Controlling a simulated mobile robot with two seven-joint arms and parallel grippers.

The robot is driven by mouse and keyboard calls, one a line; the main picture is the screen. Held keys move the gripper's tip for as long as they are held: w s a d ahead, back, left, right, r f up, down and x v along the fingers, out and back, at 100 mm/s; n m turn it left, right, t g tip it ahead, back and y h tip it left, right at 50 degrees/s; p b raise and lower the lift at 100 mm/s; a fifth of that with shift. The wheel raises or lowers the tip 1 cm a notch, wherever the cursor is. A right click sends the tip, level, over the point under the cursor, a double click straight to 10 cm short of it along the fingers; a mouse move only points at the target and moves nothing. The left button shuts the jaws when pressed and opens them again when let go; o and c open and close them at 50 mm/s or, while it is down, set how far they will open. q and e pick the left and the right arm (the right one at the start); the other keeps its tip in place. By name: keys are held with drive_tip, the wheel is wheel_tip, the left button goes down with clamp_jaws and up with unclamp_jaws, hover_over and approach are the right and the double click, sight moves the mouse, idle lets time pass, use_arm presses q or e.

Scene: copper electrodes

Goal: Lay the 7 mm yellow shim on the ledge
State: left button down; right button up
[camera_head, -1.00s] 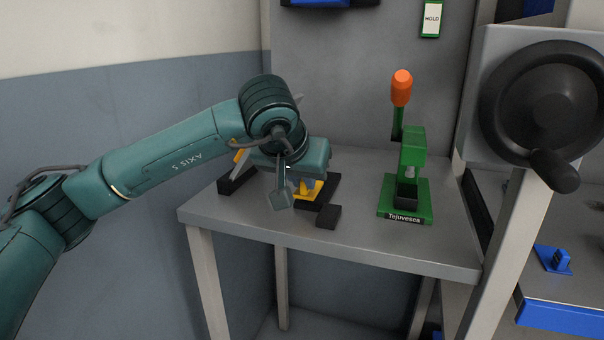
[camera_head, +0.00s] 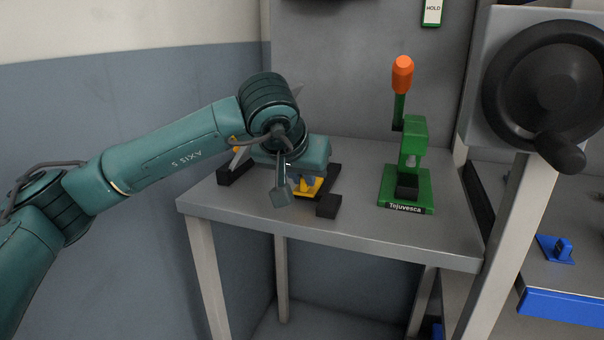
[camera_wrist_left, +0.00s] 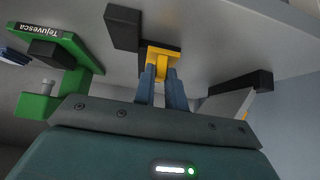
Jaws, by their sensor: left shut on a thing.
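The yellow shim (camera_head: 310,187) is between the fingers of my left gripper (camera_head: 305,184), low over the grey bench. The left wrist view shows the shim (camera_wrist_left: 163,56) at the tips of the two blue-grey fingers (camera_wrist_left: 163,82), which are shut on it. Black pieces lie around it on the bench: a block (camera_head: 328,206) in front and a bar (camera_head: 235,173) to the left. I cannot tell which surface is the ledge, or whether the shim touches anything below. My wrist hides part of this spot. My right gripper is not in view.
A green press (camera_head: 413,150) with an orange handle stands to the right on the bench (camera_head: 350,228). A black handwheel (camera_head: 555,90) is farther right. An angled grey plate with yellow (camera_wrist_left: 236,104) is near the bar. The bench front is clear.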

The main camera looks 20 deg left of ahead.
use_arm(q)
drive_tip(key=shift+f, duration=0.25)
drive_tip(key=c, duration=1.4)
unclamp_jaws()
drive_tip(key=shift+o, duration=0.2)
drive_tip(key=p+v, duration=0.1)
drive_tip(key=v, duration=1.2)
drive_tip(key=shift+s+p, duration=0.15)
drive_tip(key=shift+p, duration=0.2)
